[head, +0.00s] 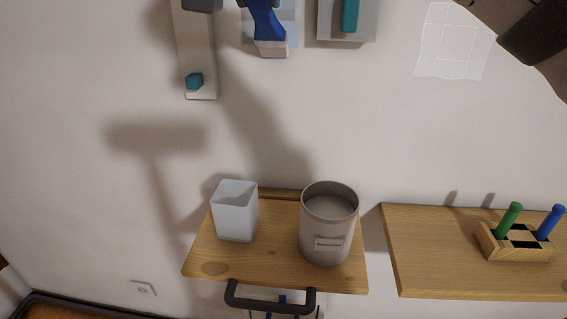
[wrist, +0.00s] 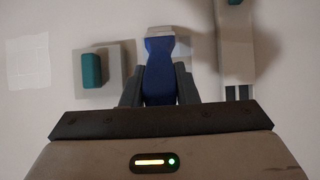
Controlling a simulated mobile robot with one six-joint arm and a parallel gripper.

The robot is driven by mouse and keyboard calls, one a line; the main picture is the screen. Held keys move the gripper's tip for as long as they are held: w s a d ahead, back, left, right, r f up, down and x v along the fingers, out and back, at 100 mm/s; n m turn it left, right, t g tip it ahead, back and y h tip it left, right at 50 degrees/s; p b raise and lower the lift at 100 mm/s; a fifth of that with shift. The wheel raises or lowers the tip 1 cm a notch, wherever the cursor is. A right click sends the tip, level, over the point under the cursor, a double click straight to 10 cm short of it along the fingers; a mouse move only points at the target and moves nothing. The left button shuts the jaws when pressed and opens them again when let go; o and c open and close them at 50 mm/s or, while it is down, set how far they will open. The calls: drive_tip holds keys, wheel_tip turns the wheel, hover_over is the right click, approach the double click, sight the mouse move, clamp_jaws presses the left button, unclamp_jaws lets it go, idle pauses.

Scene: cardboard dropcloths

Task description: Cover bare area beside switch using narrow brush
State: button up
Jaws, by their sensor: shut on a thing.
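My gripper (wrist: 158,70) is shut on a blue-handled brush (wrist: 160,62), with one dark finger on each side of the handle. In the head view the brush (head: 264,20) points down at the top, its pale flat end in front of a pale bluish patch (head: 288,30) on the wall. I cannot tell whether the bristles touch it. A grey panel with a teal block (head: 350,14) is beside the patch; it also shows in the wrist view (wrist: 92,70).
A wooden shelf (head: 270,275) below holds a white square cup (head: 235,212) and a grey metal mug (head: 329,225). A right-hand shelf (head: 425,270) bears a wooden holder (head: 520,256) with green and blue handles. A long grey strip (head: 196,50) hangs left of the brush.

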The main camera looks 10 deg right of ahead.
wheel_tip(320, 180, up, 15)
drive_tip(key=p, duration=1.3)
drive_tip(key=shift+w+r, duration=0.1)
drive_tip(key=shift+r, duration=0.1)
drive_tip(key=shift+f, duration=0.1)
drive_tip(key=s, duration=0.1)
drive_tip(key=s+a, duration=0.1)
drive_tip(key=s, duration=0.2)
drive_tip(key=shift+s+a+b, duration=0.35)
drive_tip(key=shift+f, duration=0.1)
